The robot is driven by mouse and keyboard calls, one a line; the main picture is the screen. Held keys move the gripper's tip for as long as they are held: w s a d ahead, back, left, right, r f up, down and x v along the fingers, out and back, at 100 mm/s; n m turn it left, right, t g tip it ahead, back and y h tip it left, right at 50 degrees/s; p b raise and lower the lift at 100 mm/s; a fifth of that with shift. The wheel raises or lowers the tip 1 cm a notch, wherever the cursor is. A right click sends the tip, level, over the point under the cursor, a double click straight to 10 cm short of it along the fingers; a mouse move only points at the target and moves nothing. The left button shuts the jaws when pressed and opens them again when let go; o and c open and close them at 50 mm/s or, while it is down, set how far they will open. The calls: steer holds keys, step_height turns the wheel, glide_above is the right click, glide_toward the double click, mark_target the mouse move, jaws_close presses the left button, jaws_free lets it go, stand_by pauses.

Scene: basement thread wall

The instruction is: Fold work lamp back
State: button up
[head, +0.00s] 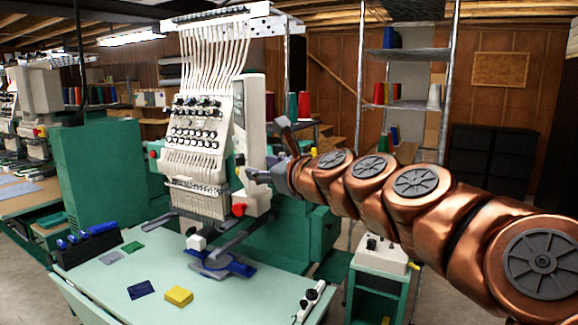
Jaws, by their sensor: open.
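I cannot make out for certain which part is the work lamp. A tall white upright housing (254,120) stands at the right side of the embroidery machine's head (203,130); I cannot tell if it is the lamp. My gripper (267,149) is open, with its dark fingers spread, at the right of this housing. One finger points up and the other reaches left across the housing's lower part. I cannot tell whether it touches. Below are a white block and a red knob (239,209). Nothing shows between the fingers.
The pale green table (120,290) holds a yellow pad (179,296), a dark blue patch (141,290) and a black holder with blue items (90,245). A power strip (310,300) lies at its right edge. A metal shelf (410,105) with thread cones stands behind my arm.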

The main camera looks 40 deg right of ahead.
steer(key=s+d+r+m+h, duration=0.2)
steer(key=s+d+m+h, duration=0.15)
steer(key=d+m, duration=0.35)
steer(key=shift+n+t, duration=0.3)
steer(key=shift+n, duration=0.2)
steer(key=shift+d+p+x, duration=0.15)
steer(key=shift+d+x, duration=0.05)
steer(key=shift+x, duration=1.1)
steer(key=shift+d+p+x, duration=0.1)
steer(key=shift+d+x, duration=0.05)
steer(key=shift+x, duration=1.2)
steer(key=shift+d+p+x, duration=0.15)
steer(key=shift+d+x, duration=0.05)
steer(key=shift+x, duration=1.1)
steer(key=shift+s, duration=0.25)
steer(key=shift+c, duration=0.2)
jaws_close()
steer(key=shift+r, duration=0.1)
